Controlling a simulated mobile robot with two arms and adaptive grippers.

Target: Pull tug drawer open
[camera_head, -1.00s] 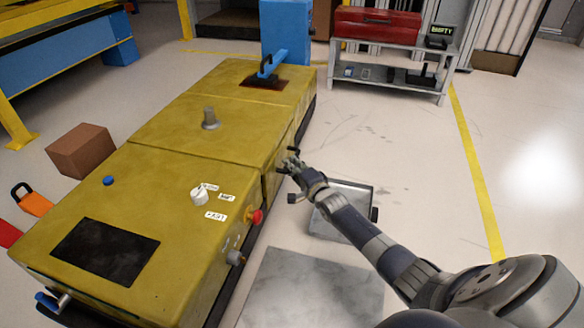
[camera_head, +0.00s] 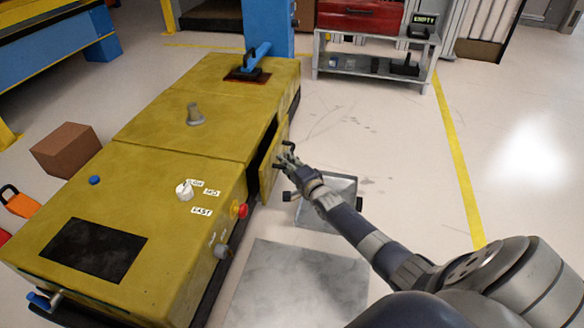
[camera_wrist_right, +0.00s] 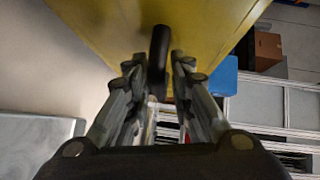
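The yellow tug (camera_head: 150,130) stands on the left in the head view. Its drawer front (camera_head: 273,165) stands out from the tug's right side, with a dark gap behind it. My right gripper (camera_head: 286,161) is at this front, on the black drawer handle. In the right wrist view the handle (camera_wrist_right: 160,48) sits between the fingertips of the same gripper (camera_wrist_right: 159,70), which close around it from both sides. The yellow panel is just beyond. The drawer's inside is mostly hidden. My left gripper is not in view.
A grey metal box (camera_head: 325,203) stands on the floor beside my right forearm, and a flat grey plate (camera_head: 297,285) lies in front. A shelf cart (camera_head: 375,62) with a red toolbox (camera_head: 362,17) stands at the back. The floor to the right is clear.

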